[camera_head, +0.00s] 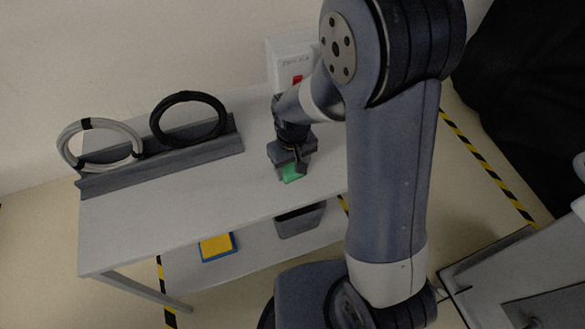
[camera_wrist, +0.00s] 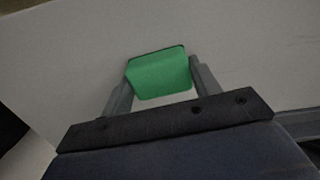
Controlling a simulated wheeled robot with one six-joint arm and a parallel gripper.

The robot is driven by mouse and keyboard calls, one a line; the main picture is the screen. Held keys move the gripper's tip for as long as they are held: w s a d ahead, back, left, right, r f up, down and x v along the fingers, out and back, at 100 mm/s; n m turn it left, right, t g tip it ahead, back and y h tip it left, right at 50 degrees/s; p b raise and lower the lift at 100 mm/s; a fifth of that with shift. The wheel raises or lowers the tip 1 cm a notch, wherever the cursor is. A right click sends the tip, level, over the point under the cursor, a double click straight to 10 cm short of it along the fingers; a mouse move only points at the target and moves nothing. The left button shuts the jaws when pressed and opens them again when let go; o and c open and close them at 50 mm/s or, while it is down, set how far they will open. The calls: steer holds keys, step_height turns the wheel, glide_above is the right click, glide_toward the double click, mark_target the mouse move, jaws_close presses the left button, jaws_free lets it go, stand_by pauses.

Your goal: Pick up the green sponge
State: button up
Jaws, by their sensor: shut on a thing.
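The green sponge (camera_head: 292,174) is at my gripper's tip over the grey table (camera_head: 215,190). In the wrist view the green sponge (camera_wrist: 160,73) lies between the two fingers of my gripper (camera_wrist: 161,85), with a finger at its left and right sides. My gripper (camera_head: 291,168) is shut on it. A thin dark edge shows along the sponge's far side. I cannot tell whether the sponge still touches the tabletop. The arm and gripper hide part of the sponge in the head view.
A grey rack with a white coil (camera_head: 68,155) and a black coil (camera_head: 160,115) stands at the table's left. A white box (camera_head: 285,62) with a red mark is behind the gripper. A yellow-and-blue item (camera_head: 216,246) and a grey bin (camera_head: 300,221) sit on the lower shelf.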

mark_target(292, 167)
step_height(292, 167, up, 10)
stand_by(0.6)
